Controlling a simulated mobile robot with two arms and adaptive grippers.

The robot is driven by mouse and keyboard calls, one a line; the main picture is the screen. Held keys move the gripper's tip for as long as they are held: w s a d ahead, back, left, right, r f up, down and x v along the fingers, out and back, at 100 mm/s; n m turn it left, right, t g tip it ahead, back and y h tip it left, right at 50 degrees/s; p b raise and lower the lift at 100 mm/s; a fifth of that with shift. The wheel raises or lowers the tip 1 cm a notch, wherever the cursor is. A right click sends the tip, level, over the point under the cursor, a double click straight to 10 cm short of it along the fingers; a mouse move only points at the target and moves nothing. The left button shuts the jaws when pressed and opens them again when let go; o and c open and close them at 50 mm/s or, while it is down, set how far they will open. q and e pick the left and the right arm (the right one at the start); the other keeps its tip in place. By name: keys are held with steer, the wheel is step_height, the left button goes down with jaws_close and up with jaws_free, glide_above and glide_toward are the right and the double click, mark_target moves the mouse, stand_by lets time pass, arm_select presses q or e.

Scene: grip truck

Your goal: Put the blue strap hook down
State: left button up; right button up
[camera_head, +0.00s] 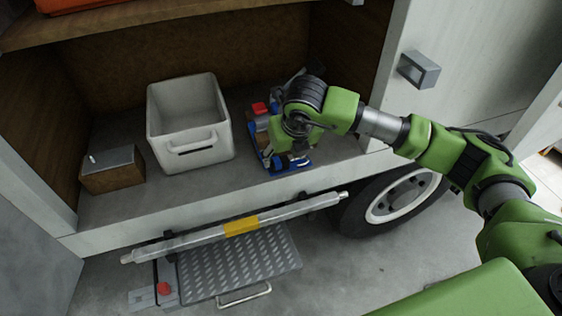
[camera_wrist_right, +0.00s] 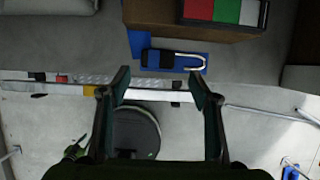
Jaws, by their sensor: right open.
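The blue strap hook (camera_wrist_right: 172,60) lies on the compartment floor near its front edge, with a black middle and a pale curved hook end at the right in the wrist view. In the head view its blue part (camera_head: 292,168) shows just below my right gripper (camera_head: 294,142), which partly hides it. In the wrist view the fingers of my right gripper (camera_wrist_right: 160,80) are spread apart with nothing between them. The strap hook is beyond the fingertips, apart from them. My left gripper is not in view.
A white bin (camera_head: 190,148) stands left of the strap hook, and a small brown box (camera_head: 112,172) stands farther left. A red and blue item (camera_head: 260,110) is beside my gripper. A silver bar (camera_head: 240,226) and step plate (camera_head: 240,266) are below the compartment edge.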

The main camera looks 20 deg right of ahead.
mark_target(281, 162)
steer(key=shift+w+a+f+p, duration=0.1)
steer(key=shift+w+f+p, duration=0.05)
steer(key=shift+f+p, duration=0.25)
steer(key=p+x, duration=0.1)
steer(key=x, duration=0.2)
steer(key=shift+w+a+f, duration=0.1)
steer(key=shift+f, duration=0.15)
steer(key=shift+w+f, duration=0.15)
steer(key=shift+f, duration=0.15)
steer(key=c, duration=1.4)
steer(key=shift+o, duration=0.2)
steer(key=shift+r, duration=0.1)
